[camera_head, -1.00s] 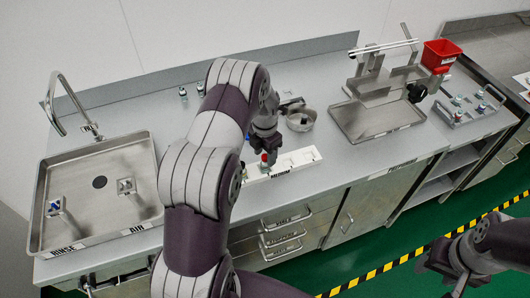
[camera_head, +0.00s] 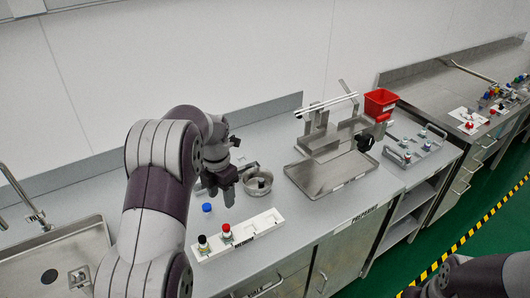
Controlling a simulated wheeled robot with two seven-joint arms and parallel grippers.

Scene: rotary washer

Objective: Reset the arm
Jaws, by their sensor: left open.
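My left arm rises from the bottom, and its gripper (camera_head: 229,198) points down over the counter behind the white rack. By its look it is open, with nothing seen between its fingers. The white rack (camera_head: 262,224) holds a black-capped vial (camera_head: 203,242) and a red-capped vial (camera_head: 226,231) at its left end. A blue-capped item (camera_head: 207,208) is on the counter just left of the gripper. My right arm (camera_head: 465,278) shows only in part at the lower right corner, and its fingers are not clear.
A steel tray stand (camera_head: 330,172), a red bin (camera_head: 380,103) and a grey vial carrier (camera_head: 414,148) are farther right. A sink (camera_head: 60,262) is at left. Free counter lies right of the rack.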

